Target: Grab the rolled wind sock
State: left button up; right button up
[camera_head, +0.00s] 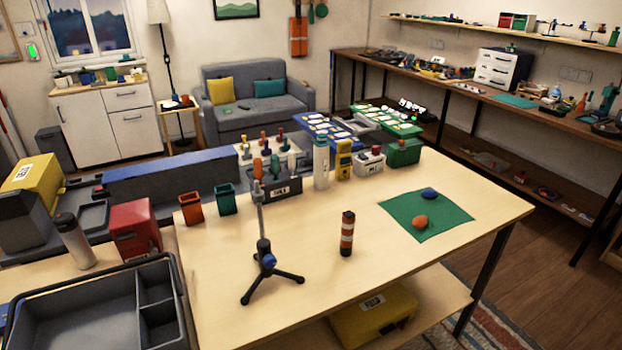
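Neither of my grippers shows in this view.
A green mat (450,218) with an orange and a blue lump lies to the right. Orange (191,209) and green (226,199) cups, bottles and boxes line the table's back. A grey divided tray (80,310) sits front left. The front right tabletop is clear.

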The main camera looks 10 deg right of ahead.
aim_at(348, 218)
jog(key=k+j, duration=0.1)
jog(key=j, duration=0.5)
jog(key=j+z, duration=0.1)
jog(key=j, duration=0.5)
jog(key=k+j, duration=0.15)
jog(key=j, duration=0.45)
